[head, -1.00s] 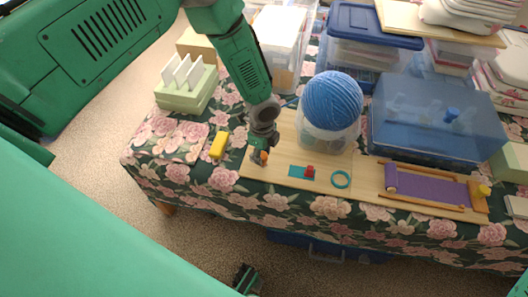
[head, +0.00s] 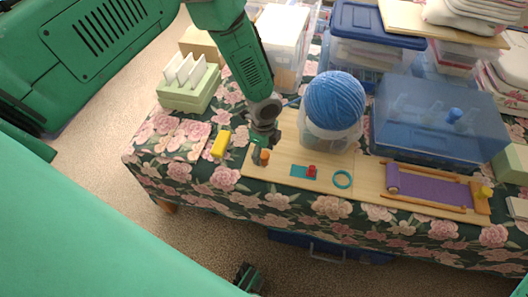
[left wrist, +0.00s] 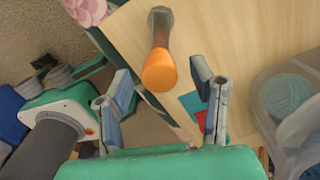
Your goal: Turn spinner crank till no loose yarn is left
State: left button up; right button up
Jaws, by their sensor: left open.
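The crank's orange knob (head: 264,157) stands at the left end of a light wooden board (head: 279,171). In the left wrist view the knob (left wrist: 158,72) sits on a grey post. My left gripper (head: 264,143) is open and empty just behind and above the knob in the head view. In the wrist view its fingers lie apart on either side of the knob's line, with no visible contact. A large blue yarn ball (head: 335,98) rests in a clear tub (head: 330,138) on the board. Loose yarn is hard to make out.
A yellow block (head: 221,143) lies left of the board. A red piece on a teal patch (head: 303,172) and a teal ring (head: 342,179) lie at its front. A clear blue bin (head: 425,125) and a purple strip (head: 430,188) stand right.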

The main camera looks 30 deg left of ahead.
aim_at(264, 153)
pick_arm(q)
notch_tip(264, 153, up, 12)
jog(key=shift+f, duration=0.25)
dwell(0.3)
dwell(0.8)
jog(key=s+d+f+n+h, duration=0.1)
jog(key=s+f+n, duration=0.35)
jog(key=s, duration=0.45)
jog(key=s+d+f+n+h, duration=0.1)
jog(key=s+f+n, duration=0.4)
jog(key=s, duration=0.4)
jog(key=s+a+r+n+y, duration=0.1)
jog(key=s+a+n+y, duration=0.1)
jog(key=s+a+n, duration=0.4)
jog(key=s+n, duration=0.3)
jog(key=s, duration=0.1)
jog(key=shift+r+t, duration=0.15)
jog(key=shift+t, duration=0.15)
jog(key=shift+w, duration=0.1)
